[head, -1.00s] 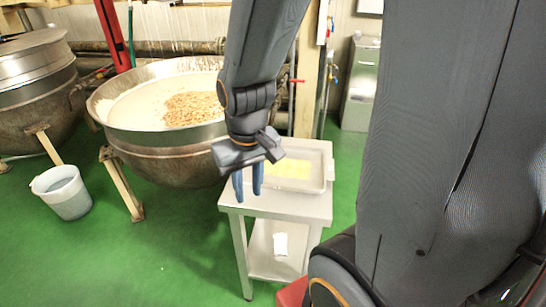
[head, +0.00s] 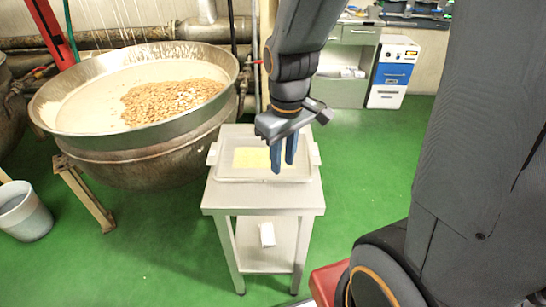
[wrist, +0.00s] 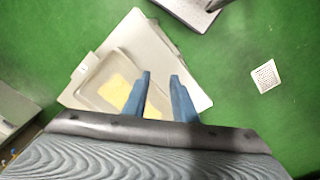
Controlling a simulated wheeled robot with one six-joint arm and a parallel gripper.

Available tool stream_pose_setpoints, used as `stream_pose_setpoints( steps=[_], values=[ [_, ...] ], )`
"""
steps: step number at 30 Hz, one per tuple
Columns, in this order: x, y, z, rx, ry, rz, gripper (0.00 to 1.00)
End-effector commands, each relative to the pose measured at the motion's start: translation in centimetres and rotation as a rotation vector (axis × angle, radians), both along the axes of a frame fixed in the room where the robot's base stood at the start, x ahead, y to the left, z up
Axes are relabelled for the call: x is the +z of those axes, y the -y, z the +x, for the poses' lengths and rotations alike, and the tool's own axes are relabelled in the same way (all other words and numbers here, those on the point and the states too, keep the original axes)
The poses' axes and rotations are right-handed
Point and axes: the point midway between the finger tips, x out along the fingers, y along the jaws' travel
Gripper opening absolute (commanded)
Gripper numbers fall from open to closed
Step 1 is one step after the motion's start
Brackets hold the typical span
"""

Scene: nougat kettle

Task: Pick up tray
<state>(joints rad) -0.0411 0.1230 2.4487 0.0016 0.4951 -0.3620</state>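The tray (head: 228,172) is pale and shallow, with upright end handles and a yellow layer inside. It sits on top of a small metal table (head: 262,198), and it also shows in the wrist view (wrist: 92,88). My gripper (head: 283,166) points down in front of the tray's right part in the head view. Its blue fingers are apart with nothing between them. In the wrist view my gripper (wrist: 159,82) overlaps the tray and the table top, seemingly above them. The height of the gap cannot be told.
A large kettle (head: 150,165) with nut-like pieces stands left of the table. A grey bucket (head: 24,212) is on the floor at far left. Cabinets (head: 345,62) and a blue-and-white unit (head: 393,75) stand at the back. Green floor is open right of the table.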

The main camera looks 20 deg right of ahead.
Motion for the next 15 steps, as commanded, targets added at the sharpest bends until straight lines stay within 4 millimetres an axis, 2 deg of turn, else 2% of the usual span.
stream_pose_setpoints(
  steps=[1, 3, 9, 15],
  values=[
    [-1.0, -0.6, 1.4, 0.115, -0.011, -0.008, 0.25],
    [-1.9, -1.2, 3.0, 0.283, -0.026, -0.017, 0.25],
    [-3.8, -2.7, 6.6, 0.674, -0.056, -0.032, 0.25],
    [-4.7, -3.4, 7.9, 0.844, -0.069, -0.035, 0.25]
  ],
)
